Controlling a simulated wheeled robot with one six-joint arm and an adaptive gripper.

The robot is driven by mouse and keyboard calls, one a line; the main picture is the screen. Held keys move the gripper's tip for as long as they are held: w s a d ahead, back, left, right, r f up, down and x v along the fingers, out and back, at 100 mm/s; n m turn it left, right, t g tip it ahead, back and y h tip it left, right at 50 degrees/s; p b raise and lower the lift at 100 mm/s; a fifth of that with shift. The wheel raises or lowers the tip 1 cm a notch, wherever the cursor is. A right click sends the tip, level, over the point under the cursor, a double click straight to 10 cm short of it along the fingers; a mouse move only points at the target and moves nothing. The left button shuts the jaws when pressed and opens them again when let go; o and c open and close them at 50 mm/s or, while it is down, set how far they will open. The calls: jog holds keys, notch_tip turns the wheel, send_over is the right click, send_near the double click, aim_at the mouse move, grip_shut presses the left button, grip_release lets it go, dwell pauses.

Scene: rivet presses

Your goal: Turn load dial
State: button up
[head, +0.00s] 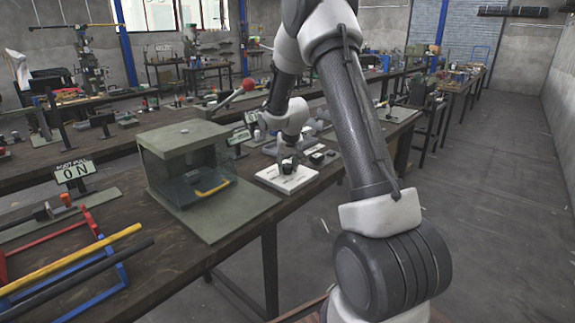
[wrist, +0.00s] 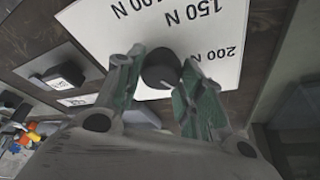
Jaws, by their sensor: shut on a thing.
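The load dial is a black round knob (wrist: 160,68) on a white plate (wrist: 184,34) printed with 100 N, 150 N and 200 N, seen upside down in the wrist view. My gripper (wrist: 163,60) has one green-padded finger on each side of the knob and is shut on it. In the head view my gripper (head: 289,165) reaches down onto the white plate (head: 304,179) on the bench, and its fingers partly hide the knob. I cannot make out a pointer mark on the knob.
A green-grey press housing (head: 182,137) with a clear guard and yellow handle stands left of the plate. A lever with a red ball (head: 248,84) rises behind it. Open floor (head: 480,200) lies right of the bench.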

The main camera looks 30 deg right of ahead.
jog(key=shift+n, duration=0.4)
jog(key=n+y, duration=0.2)
jog(key=n, duration=0.2)
jog(key=shift+d, duration=0.15)
jog(key=n+y, duration=0.1)
jog(key=n, duration=0.4)
jog(key=shift+d+y, duration=0.1)
jog(key=shift+y, duration=0.3)
jog(key=n+g, duration=0.1)
jog(key=n, duration=0.1)
jog(key=n+g+y, duration=0.1)
jog(key=n, duration=0.2)
jog(key=shift+w+n+y, duration=0.15)
jog(key=shift+n+y, duration=0.15)
jog(key=shift+d+n+g, duration=0.1)
jog(key=shift+n+g, duration=0.8)
jog(key=shift+n, duration=1.3)
jog(key=o, duration=1)
